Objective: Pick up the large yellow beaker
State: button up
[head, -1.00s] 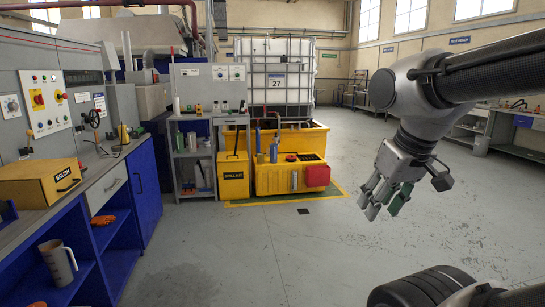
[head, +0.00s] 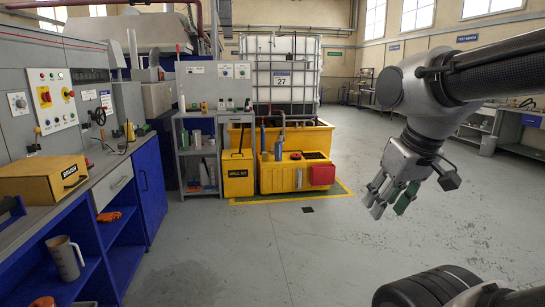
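No clearly yellow beaker can be made out. A grey-beige jug with a handle (head: 65,257) stands upright on the blue shelf under the left counter. A small yellow container (head: 129,131) stands at the far end of that counter, too small to identify. My gripper (head: 388,206) hangs at the right of the head view, fingers pointing down and apart. It looks open and empty, over clear floor far from the counter.
A yellow box (head: 43,178) sits on the left counter. Orange items (head: 108,216) lie on the shelf below. A grey shelf stand (head: 181,160), a yellow spill kit bin (head: 238,173) and a caged tank (head: 283,75) stand ahead. The middle floor is clear.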

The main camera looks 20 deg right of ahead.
aim_at(265, 154)
jog(key=z, duration=0.2)
jog(key=i, duration=1.15)
jog(key=i+j, duration=0.1)
jog(key=i, duration=2.3)
jog(key=i+z, duration=0.1)
jog(key=i, duration=1.05)
jog(key=i+j, duration=0.2)
jog(key=i, duration=0.95)
jog(key=i+j, duration=0.15)
jog(key=i, duration=0.25)
jog(key=i+j, duration=0.2)
jog(key=i, duration=0.15)
